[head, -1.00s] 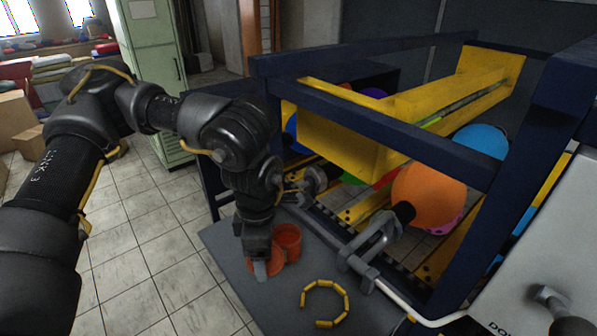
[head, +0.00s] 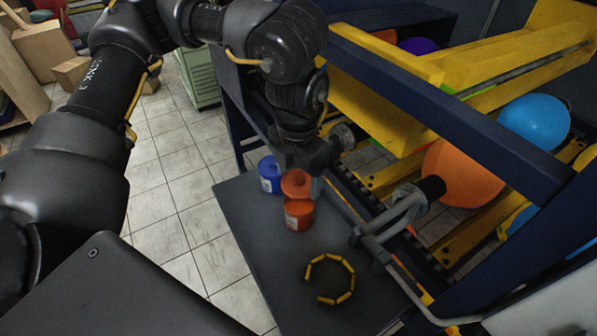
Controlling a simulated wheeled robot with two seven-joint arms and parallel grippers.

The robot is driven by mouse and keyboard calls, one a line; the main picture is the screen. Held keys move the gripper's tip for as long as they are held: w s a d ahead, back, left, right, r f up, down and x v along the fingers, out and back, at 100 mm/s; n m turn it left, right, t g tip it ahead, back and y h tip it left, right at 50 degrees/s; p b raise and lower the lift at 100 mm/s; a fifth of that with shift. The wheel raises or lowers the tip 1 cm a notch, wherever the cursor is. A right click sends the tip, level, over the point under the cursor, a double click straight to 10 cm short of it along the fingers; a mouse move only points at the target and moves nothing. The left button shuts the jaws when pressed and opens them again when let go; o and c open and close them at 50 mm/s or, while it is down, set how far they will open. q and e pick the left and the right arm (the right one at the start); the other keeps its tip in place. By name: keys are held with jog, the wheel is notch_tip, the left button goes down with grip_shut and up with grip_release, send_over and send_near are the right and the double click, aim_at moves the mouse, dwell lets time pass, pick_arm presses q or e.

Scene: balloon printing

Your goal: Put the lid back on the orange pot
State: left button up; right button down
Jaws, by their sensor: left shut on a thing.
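The orange pot (head: 298,217) stands upright on the dark grey table (head: 262,262), with a pale label on its side. The orange lid (head: 294,184) is just above and behind the pot's mouth in the picture; I cannot tell if it touches the rim. My left gripper (head: 313,183) is shut on the lid, reaching down from above. The gripper and the lid hide part of the pot's top. My right gripper is not in view.
A blue pot (head: 270,175) stands behind and left of the orange pot. Several yellow pieces (head: 346,266) form an open ring in front. The dark blue machine frame (head: 450,140), a grey handle (head: 385,228) and an orange balloon (head: 462,176) lie to the right. The table's front left is clear.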

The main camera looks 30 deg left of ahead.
pick_arm(q)
notch_tip(320, 180, down, 4)
jog(key=b, duration=0.2)
jog(key=shift+r+b, duration=0.1)
jog(key=shift+b, duration=0.25)
jog(key=shift+f+b, duration=0.55)
jog(key=shift+f, duration=0.25)
dwell(0.5)
jog(key=shift+f, duration=0.15)
dwell(0.8)
jog(key=o, duration=1)
